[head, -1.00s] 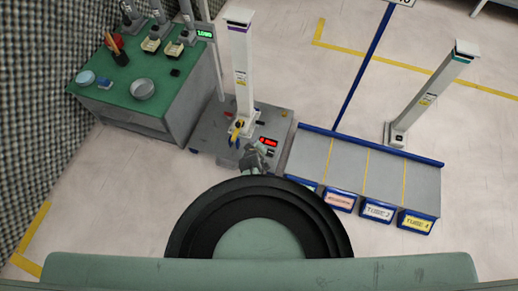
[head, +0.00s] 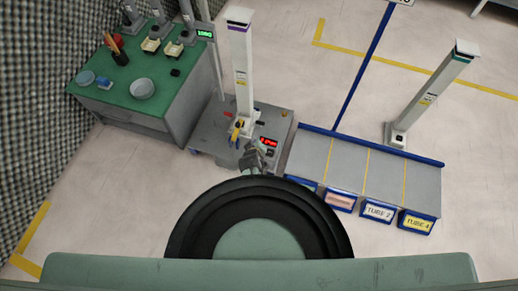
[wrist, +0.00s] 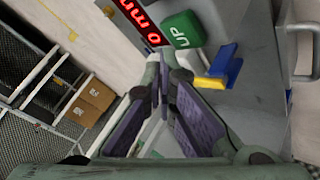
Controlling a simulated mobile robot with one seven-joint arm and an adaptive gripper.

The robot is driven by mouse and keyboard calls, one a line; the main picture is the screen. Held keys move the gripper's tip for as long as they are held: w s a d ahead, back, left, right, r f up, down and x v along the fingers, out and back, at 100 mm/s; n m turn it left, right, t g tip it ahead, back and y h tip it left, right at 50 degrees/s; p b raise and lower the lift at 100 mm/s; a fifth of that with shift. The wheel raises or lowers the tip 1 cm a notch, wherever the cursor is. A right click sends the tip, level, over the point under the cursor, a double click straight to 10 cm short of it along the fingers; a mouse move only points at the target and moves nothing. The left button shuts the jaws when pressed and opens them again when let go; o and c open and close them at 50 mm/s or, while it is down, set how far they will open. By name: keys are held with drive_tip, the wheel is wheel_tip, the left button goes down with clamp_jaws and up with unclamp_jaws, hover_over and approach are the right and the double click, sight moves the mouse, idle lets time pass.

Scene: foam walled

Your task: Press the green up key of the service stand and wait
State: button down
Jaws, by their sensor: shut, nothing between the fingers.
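The service stand (head: 217,141) is a grey base with a tall white column, right of the green bench. In the wrist view its green key marked UP (wrist: 183,29) is at the top centre, beside a red lit display (wrist: 140,20) that is partly cut off. The display also shows in the head view (head: 268,142). My gripper (wrist: 161,62) is shut and empty, its fingertips just below the green key in the picture. I cannot tell whether they touch it. In the head view my gripper (head: 254,152) is over the stand's front edge, and the key is not distinguishable.
A yellow and blue lever (wrist: 220,68) is right of the fingers. The green bench (head: 112,98) with bowls and tools stands left. A low grey platform (head: 385,180) with labelled bins stands right, with a second white column (head: 432,95) behind. Open floor lies beyond.

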drive_tip(key=shift+s+f, duration=0.45)
drive_tip(key=shift+f, duration=0.35)
drive_tip(key=shift+f+b, duration=0.5)
drive_tip(key=shift+b, duration=0.4)
idle(0.4)
drive_tip(key=shift+s+f, duration=0.5)
drive_tip(key=shift+s, duration=0.2)
drive_tip(key=shift+s+r+p, duration=0.1)
drive_tip(key=shift+r+p, duration=0.75)
drive_tip(key=shift+p, duration=0.35)
wheel_tip(320, 180, up, 3)
drive_tip(key=shift+d+f+p, duration=0.1)
drive_tip(key=shift+p, duration=1.05)
drive_tip(key=shift+w+r, duration=0.2)
drive_tip(key=shift+r, duration=0.05)
